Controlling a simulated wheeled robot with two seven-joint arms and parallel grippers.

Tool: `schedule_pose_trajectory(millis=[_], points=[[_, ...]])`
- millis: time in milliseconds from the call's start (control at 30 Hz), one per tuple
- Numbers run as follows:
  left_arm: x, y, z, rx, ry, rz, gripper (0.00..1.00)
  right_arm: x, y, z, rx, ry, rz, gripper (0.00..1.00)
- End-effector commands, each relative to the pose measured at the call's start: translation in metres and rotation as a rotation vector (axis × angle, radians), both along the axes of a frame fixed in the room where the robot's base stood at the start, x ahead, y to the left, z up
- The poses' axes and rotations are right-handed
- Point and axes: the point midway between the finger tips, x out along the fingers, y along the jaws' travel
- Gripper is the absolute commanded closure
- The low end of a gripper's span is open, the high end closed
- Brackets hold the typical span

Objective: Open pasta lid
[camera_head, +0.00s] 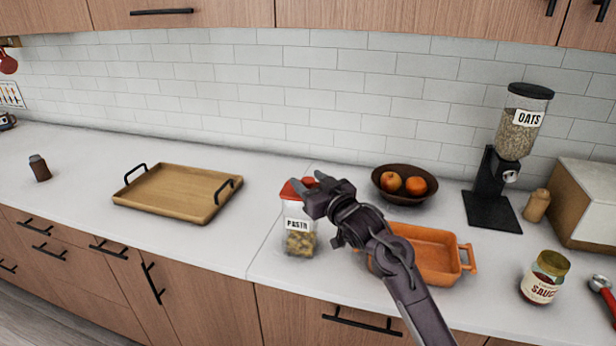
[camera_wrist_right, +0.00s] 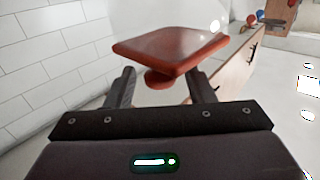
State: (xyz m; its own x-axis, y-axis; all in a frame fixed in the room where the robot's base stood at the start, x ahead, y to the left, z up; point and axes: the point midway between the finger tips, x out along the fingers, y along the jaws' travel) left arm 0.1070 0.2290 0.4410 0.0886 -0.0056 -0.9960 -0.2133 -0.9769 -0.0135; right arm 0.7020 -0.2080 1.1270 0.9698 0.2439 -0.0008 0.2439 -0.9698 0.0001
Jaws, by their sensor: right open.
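The pasta jar (camera_head: 299,240) is clear, with a white PASTA label and pasta in its lower part, and stands upright near the counter's front edge. Its red lid (camera_head: 292,190) is at the jar's top, partly hidden by my right gripper (camera_head: 312,191). In the right wrist view, the red lid (camera_wrist_right: 170,45) is just ahead of the fingers, with its round knob (camera_wrist_right: 160,81) between the two open fingertips. A gap shows beside the knob, so the gripper is not closed on it. My left gripper is not in view.
An orange baking dish (camera_head: 428,252) sits right of the jar, partly behind my right arm. A fruit bowl (camera_head: 404,198) stands behind it. A wooden tray (camera_head: 180,193) lies left, with clear counter between it and the jar. A sauce jar (camera_head: 544,278) and oats dispenser (camera_head: 505,165) are at right.

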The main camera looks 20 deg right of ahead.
Motion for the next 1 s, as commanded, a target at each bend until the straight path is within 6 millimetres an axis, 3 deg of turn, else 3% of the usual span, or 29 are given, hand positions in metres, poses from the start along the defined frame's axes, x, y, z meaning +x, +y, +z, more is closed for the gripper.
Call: schedule_pose_trajectory(millis=[400,767,1000], points=[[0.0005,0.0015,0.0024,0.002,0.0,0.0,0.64,0.0094,0.0027,-0.0005,0.0,0.0,0.0,0.51],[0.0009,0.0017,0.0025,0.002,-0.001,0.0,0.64,0.0092,0.0025,-0.0005,0.0,0.001,0.0,0.98],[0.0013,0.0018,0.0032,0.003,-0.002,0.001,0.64,0.0102,0.0026,0.0002,-0.004,0.002,-0.001,1.0]])
